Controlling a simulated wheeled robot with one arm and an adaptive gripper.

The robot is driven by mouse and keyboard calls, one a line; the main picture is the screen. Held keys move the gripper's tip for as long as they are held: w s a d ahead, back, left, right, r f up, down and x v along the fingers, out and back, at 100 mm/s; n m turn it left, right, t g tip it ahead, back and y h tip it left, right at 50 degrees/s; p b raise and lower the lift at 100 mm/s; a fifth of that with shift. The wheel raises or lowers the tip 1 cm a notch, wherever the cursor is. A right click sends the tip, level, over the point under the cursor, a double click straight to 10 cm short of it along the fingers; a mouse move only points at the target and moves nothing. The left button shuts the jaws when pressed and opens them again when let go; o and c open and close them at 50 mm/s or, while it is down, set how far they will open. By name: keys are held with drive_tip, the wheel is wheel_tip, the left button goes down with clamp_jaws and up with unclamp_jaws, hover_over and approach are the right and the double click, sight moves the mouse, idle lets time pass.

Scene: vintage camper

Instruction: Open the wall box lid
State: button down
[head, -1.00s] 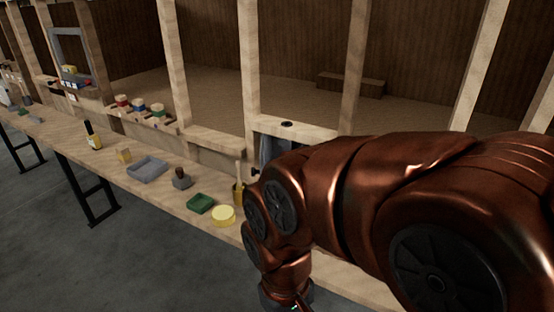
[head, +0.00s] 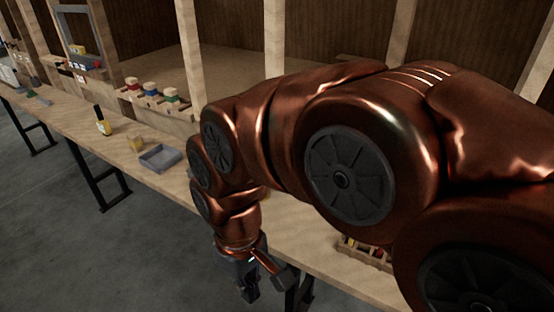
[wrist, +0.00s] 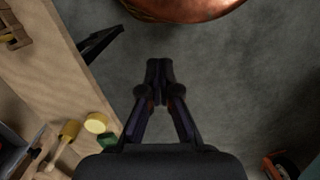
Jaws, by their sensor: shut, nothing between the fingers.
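I cannot make out the wall box or its lid for certain in either current view; my arm covers much of the wall and bench in the head view. My gripper (head: 250,290) hangs low in front of the bench edge, over the floor. In the wrist view its fingers (wrist: 159,72) meet at the tips, shut and empty, with grey floor behind them. They are apart from the bench.
The long wooden bench (head: 75,123) runs along the stud wall. It holds a grey tray (head: 160,158), a yellow bottle (head: 103,127) and a wooden crate (head: 362,252). The wrist view shows a yellow disc (wrist: 96,123) and a green block (wrist: 107,141).

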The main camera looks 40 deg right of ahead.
drive_tip(key=w+d+r+n+t+y, duration=0.1)
drive_tip(key=w+d+r+n, duration=0.25)
drive_tip(key=w, duration=0.65)
drive_tip(key=w+d+r+n+t+y, duration=0.1)
drive_tip(key=w+d+r+n+y, duration=0.15)
drive_tip(key=w+d, duration=0.45)
drive_tip(key=w+d+t+b, duration=0.1)
drive_tip(key=w+d, duration=0.7)
drive_tip(key=d, duration=0.2)
drive_tip(key=s+d+f+n+t, duration=0.1)
drive_tip(key=d+f, duration=0.1)
drive_tip(key=d, duration=1)
drive_tip(key=s+d+f+n+t, duration=0.1)
drive_tip(key=s+d+f, duration=0.15)
drive_tip(key=d, duration=0.85)
drive_tip(key=w+a+f+p, duration=0.4)
drive_tip(key=w+a+f, duration=0.1)
drive_tip(key=f, duration=0.4)
drive_tip(key=shift+w+a+h, duration=0.25)
drive_tip(key=shift+w+h, duration=0.1)
drive_tip(key=shift+w, duration=0.1)
drive_tip(key=shift+a+f, duration=0.1)
